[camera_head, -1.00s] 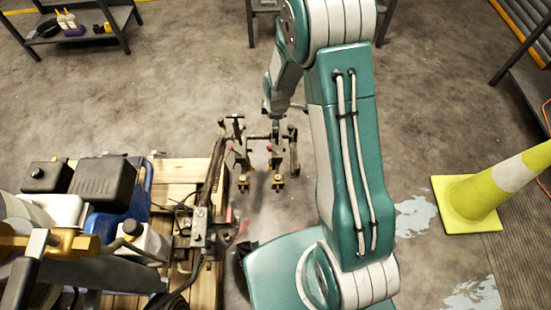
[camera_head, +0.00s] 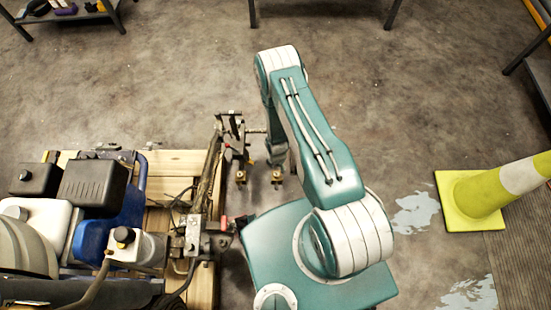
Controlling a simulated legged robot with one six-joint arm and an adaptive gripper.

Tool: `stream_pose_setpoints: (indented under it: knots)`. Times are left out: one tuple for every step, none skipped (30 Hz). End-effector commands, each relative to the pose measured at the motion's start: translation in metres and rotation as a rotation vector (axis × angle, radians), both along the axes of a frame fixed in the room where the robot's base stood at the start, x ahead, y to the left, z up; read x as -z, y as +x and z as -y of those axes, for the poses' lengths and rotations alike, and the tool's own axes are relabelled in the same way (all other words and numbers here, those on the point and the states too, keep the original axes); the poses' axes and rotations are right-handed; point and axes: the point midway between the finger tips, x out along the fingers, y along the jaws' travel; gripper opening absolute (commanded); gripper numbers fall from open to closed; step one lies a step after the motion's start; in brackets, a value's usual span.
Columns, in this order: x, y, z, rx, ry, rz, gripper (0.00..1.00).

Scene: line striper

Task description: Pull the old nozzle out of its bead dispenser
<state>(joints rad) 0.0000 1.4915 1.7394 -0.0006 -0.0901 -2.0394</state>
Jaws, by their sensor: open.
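Two bead dispensers hang on a dark bar at the end of the line striper's frame, each with a brass-coloured lower end. The left dispenser (camera_head: 240,177) is in clear view. The right dispenser (camera_head: 277,178) shows only its lower end, as my arm covers its upper part. I cannot tell which nozzle is the old one. My gripper (camera_head: 277,157) points down at the right dispenser, small, dark and partly hidden by my forearm. It is open, and I cannot tell whether it touches the dispenser.
The line striper (camera_head: 85,190), with its engine and blue frame, stands on a wooden pallet (camera_head: 175,163) at left. Shelving (camera_head: 70,15) is at the back left. The concrete floor behind the dispensers is clear.

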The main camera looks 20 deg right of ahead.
Motion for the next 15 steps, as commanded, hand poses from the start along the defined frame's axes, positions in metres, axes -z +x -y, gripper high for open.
stream_pose_setpoints:
  knots:
    - [0.002, -0.001, 0.000, -0.004, 0.000, 0.000, 0.77]
    - [0.003, -0.001, 0.000, -0.005, 0.000, 0.000, 0.77]
    - [0.005, -0.001, 0.000, -0.005, 0.000, 0.000, 0.77]
    - [0.006, -0.001, 0.000, -0.005, 0.000, 0.000, 0.77]
    - [0.009, -0.001, 0.000, -0.004, 0.000, -0.001, 0.77]
    - [0.012, -0.001, 0.000, -0.004, 0.000, -0.001, 0.77]
    - [0.015, -0.001, 0.000, -0.004, 0.000, -0.001, 0.77]
    - [0.018, -0.001, 0.000, -0.004, 0.000, -0.001, 0.77]
    - [0.022, -0.001, 0.000, -0.003, 0.000, -0.002, 0.77]
    - [0.025, -0.001, 0.000, -0.003, 0.000, -0.001, 0.77]
    - [0.028, -0.001, 0.000, -0.003, 0.000, -0.001, 0.77]
    - [0.032, -0.002, 0.000, -0.003, 0.000, -0.002, 0.77]
    - [0.035, -0.001, 0.000, -0.003, 0.000, -0.001, 0.77]
    - [0.038, -0.001, 0.000, -0.003, 0.000, -0.001, 0.77]
    - [0.042, -0.001, 0.000, -0.003, 0.000, -0.002, 0.77]
